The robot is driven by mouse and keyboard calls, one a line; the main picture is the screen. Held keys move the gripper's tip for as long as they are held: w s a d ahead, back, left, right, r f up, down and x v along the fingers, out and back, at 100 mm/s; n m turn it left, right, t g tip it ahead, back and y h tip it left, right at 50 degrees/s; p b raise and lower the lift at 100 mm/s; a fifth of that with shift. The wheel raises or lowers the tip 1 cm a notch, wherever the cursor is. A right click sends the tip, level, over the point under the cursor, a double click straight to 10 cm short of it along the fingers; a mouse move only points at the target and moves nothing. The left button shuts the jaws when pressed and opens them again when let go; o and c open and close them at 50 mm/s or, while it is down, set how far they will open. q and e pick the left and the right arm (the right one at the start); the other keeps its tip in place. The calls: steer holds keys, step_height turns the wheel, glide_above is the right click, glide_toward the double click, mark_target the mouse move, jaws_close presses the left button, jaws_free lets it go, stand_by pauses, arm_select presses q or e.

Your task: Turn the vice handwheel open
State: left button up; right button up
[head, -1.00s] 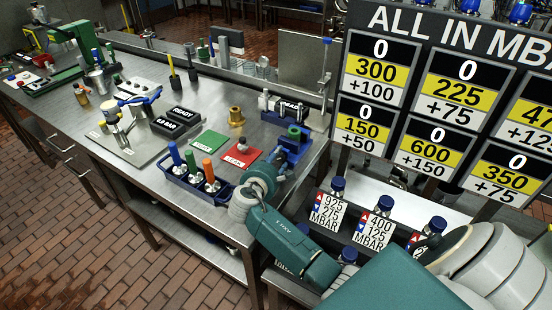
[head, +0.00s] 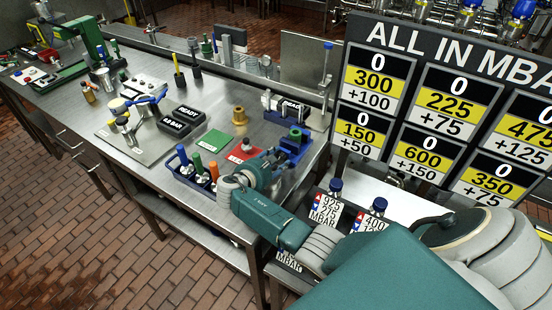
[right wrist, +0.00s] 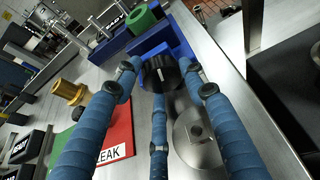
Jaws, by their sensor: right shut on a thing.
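The blue vice (head: 303,147) stands near the right edge of the bench, with a green cylindrical part (head: 296,132) in it. The right wrist view shows the vice (right wrist: 182,48), the green part (right wrist: 142,17) and the black handwheel (right wrist: 162,71) with a pale mark on its face. My right gripper (right wrist: 158,80) has its blue fingers around the handwheel and is shut on it. In the head view the right gripper (head: 281,158) reaches the vice's near side and hides the handwheel. My left gripper is in neither view.
A red mat (head: 243,151), a green mat (head: 212,142) and a brass part (head: 239,116) lie left of the vice. A blue rack (head: 190,176) with coloured-handled tools stands close to my right arm. A large number board (head: 440,95) rises at the right.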

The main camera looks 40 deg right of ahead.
steer(key=shift+d+r, duration=0.35)
steer(key=shift+r, duration=0.05)
steer(key=o, duration=0.9)
steer(key=shift+o, duration=0.9)
steer(key=shift+s+f, duration=0.1)
steer(key=shift+a, duration=0.4)
steer(key=v, duration=1.1)
steer(key=shift+s, duration=0.2)
steer(key=shift+a, duration=0.1)
